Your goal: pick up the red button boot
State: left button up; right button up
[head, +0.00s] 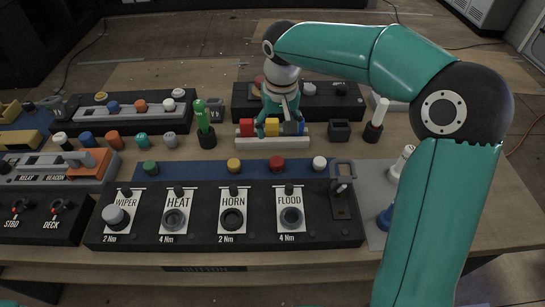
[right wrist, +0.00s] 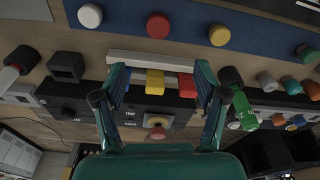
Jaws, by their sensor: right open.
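A red round cap (head: 276,163), which looks like the red button boot, stands on a blue strip (head: 204,170) between a yellow cap (head: 234,165) and a white cap (head: 319,162). The red cap also shows near the top of the right wrist view (right wrist: 158,25), apart from the fingers. My right gripper (head: 275,122) is open and points down over a white rack (head: 272,142) behind the strip. In the right wrist view, its spread fingers (right wrist: 160,76) flank the rack's coloured blocks, with nothing held. My left gripper is not in view.
The rack bears red (head: 246,127), yellow (head: 272,127) and blue (head: 293,128) blocks. A green bottle-like item (head: 204,124) and a black square cup (head: 339,130) stand either side. The labelled switch panel (head: 204,237) lies in front of the strip.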

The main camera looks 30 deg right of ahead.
send_near(278, 161)
jog(key=f, duration=0.2)
jog(key=w+f, duration=0.1)
jog(key=f, duration=0.2)
jog(key=shift+w+f, duration=0.2)
jog(key=shift+w+d+f+p, duration=0.1)
jog(key=shift+f+p, duration=0.2)
jog(key=shift+f, duration=1.15)
jog(key=shift+d+f+p, duration=0.1)
jog(key=shift+f+p, duration=0.15)
jog(key=shift+f, duration=1.2)
jog(key=c, duration=1.1)
